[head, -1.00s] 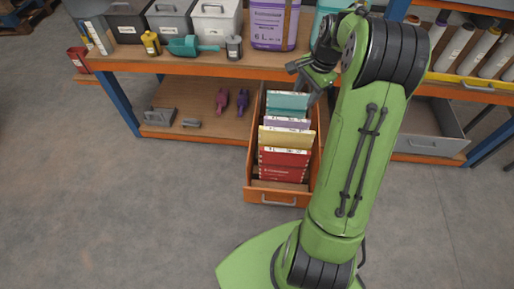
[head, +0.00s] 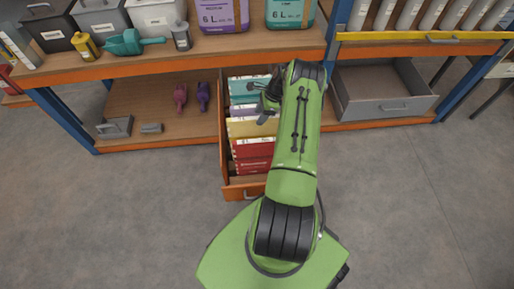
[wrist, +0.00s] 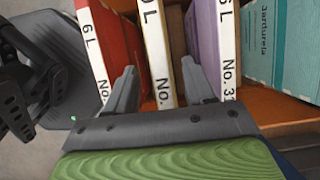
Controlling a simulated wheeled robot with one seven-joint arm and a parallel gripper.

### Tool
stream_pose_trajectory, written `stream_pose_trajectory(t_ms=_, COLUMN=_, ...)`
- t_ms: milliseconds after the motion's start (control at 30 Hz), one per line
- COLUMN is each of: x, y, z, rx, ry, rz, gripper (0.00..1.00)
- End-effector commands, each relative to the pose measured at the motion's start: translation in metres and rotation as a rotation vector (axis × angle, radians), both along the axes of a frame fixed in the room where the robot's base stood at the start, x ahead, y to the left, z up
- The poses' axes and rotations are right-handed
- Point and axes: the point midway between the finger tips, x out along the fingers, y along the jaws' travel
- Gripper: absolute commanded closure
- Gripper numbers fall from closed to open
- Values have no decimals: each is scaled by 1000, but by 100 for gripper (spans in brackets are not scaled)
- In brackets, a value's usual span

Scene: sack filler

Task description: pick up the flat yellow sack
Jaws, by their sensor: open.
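The flat yellow sack (head: 243,128) stands on edge in a row of sacks in the open orange drawer (head: 243,191). In the wrist view the yellow sack (wrist: 157,45) shows its white labelled edge between the two fingers of my gripper (wrist: 160,68). My gripper is open, one finger on each side of that edge, not closed on it. How deep the fingertips reach beside the sack I cannot tell. A red sack (wrist: 97,50) is left of the fingers and a purple sack (wrist: 204,35) right. In the head view my arm hides part of the row.
Teal sacks (head: 247,87) stand at the drawer's back and red sacks (head: 252,150) at its front. The neighbouring sacks are close to my fingers. A grey bin (head: 385,95) sits right on the low shelf. The workbench top (head: 200,45) overhangs behind. The floor in front is clear.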

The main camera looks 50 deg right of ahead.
Motion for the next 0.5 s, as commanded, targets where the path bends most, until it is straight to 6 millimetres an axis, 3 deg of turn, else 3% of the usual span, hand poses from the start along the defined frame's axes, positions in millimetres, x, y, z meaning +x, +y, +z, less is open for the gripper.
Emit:
stream_pose_trajectory(t_ms=300, x=12, y=14, z=-48, rx=0, ry=0, rz=1, gripper=47)
stream_pose_trajectory(t_ms=500, x=13, y=14, z=-47, rx=-1, ry=-1, rz=1, gripper=47)
